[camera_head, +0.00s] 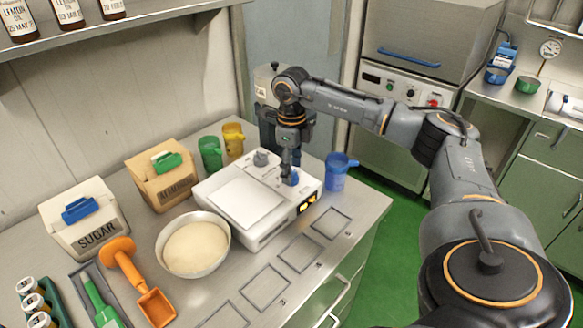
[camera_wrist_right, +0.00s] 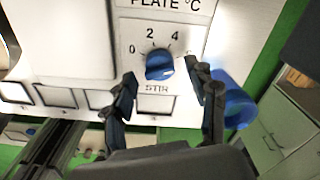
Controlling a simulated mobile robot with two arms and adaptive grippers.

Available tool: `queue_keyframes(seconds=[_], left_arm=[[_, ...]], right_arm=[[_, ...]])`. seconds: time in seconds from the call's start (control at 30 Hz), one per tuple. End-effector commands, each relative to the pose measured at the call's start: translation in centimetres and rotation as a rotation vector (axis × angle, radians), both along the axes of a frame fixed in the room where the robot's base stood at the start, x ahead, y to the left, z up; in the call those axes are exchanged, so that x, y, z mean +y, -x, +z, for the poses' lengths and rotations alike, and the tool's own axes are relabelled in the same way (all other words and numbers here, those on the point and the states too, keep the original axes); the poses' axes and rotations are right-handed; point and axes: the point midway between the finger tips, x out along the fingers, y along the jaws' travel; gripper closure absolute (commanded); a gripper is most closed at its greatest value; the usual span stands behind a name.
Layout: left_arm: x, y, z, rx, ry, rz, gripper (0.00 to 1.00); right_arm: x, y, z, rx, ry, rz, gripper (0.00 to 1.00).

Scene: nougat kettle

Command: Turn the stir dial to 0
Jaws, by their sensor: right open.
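The stir dial is a blue knob (camera_wrist_right: 159,65) on the white hot plate's (camera_wrist_right: 75,40) panel, above the word STIR, with 0, 2 and 4 printed around it. A lighter mark shows on its lower right; its exact pointing is hard to read. In the head view the dial (camera_head: 292,178) is partly hidden by my right gripper (camera_head: 288,168), which points down over it. In the wrist view my right gripper (camera_wrist_right: 163,78) is open, one finger on either side of the dial, with gaps visible. My left gripper is not in view.
A grey knob (camera_head: 261,158) sits farther back on the hot plate. A blue jug (camera_head: 336,178) stands close to its right. A bowl (camera_head: 163,258), the sugar box (camera_head: 85,238) and an orange scoop (camera_head: 155,303) are to the left. Green (camera_head: 210,152) and yellow (camera_head: 233,139) jugs stand behind.

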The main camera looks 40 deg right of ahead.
Motion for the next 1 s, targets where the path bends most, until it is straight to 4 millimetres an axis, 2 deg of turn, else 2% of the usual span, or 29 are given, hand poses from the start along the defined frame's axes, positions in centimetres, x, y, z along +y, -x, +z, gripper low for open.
queue_keyframes(seconds=[0.13, 0.43, 0.47, 0.7, 1.0], left_arm=[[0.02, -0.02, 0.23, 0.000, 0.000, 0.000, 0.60], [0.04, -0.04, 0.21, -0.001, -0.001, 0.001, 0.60], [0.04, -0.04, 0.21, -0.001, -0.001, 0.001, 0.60], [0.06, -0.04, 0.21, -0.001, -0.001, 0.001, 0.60], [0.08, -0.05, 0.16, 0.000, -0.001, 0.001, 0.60]], right_arm=[[0.00, 0.02, -1.06, 0.001, 0.000, 0.001, 0.43], [0.01, 0.01, -1.33, 0.000, 0.001, 0.001, 0.43], [0.01, 0.01, -1.32, 0.000, 0.001, 0.001, 0.47], [0.01, 0.01, -1.30, 0.000, 0.000, 0.001, 0.96], [0.01, 0.01, -1.32, 0.000, 0.000, 0.029, 0.97]])
